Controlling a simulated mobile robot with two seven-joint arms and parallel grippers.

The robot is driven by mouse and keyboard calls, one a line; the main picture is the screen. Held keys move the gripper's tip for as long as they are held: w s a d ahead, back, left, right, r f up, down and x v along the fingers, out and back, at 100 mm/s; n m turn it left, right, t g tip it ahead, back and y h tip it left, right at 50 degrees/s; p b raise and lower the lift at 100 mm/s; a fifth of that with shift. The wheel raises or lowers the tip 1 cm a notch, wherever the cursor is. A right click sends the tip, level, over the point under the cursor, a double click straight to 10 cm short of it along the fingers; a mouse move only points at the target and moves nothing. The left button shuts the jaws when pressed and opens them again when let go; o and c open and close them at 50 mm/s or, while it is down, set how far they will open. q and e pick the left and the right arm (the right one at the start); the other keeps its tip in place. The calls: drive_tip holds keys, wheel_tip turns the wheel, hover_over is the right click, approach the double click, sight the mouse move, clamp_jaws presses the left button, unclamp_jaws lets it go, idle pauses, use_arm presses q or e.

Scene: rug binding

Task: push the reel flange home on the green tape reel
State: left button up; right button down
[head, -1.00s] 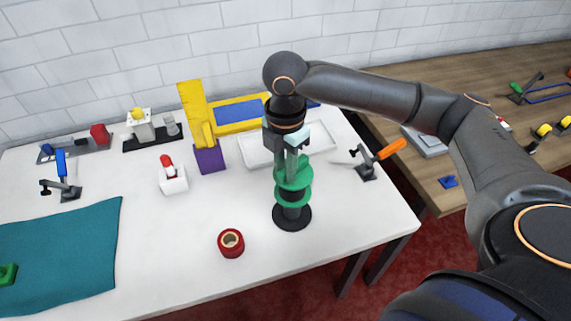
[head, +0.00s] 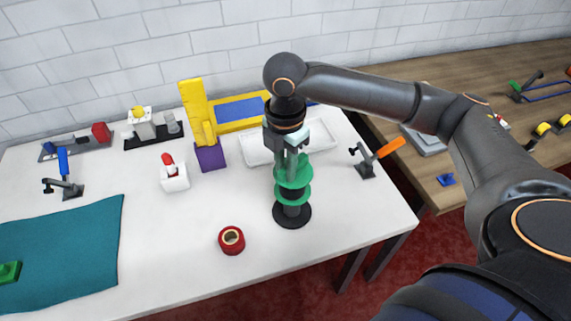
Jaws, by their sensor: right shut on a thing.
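The green tape reel (head: 293,193) stands upright on a black round-based stand (head: 291,216) on the white table. Its upper green flange (head: 291,177) and lower green flange show with a dark band between them. My right gripper (head: 291,155) points down from above and is shut on the reel flange at the top of the reel. The fingers partly hide the top of the flange, so I cannot tell how closely it seats. My left gripper is not in view.
A white tray (head: 256,151) is behind my gripper. A clamp with an orange handle (head: 377,156) is to the right. A teal cloth (head: 70,250) covers the left front. The table between cloth and red roll is clear.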

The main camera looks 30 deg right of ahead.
drive_tip(key=shift+f, duration=0.65)
idle(0.5)
drive_tip(key=c, duration=0.7)
unclamp_jaws()
drive_tip(key=shift+f, duration=0.1)
drive_tip(key=shift+o, duration=0.2)
wheel_tip(320, 180, up, 13)
drive_tip(key=shift+f, duration=0.2)
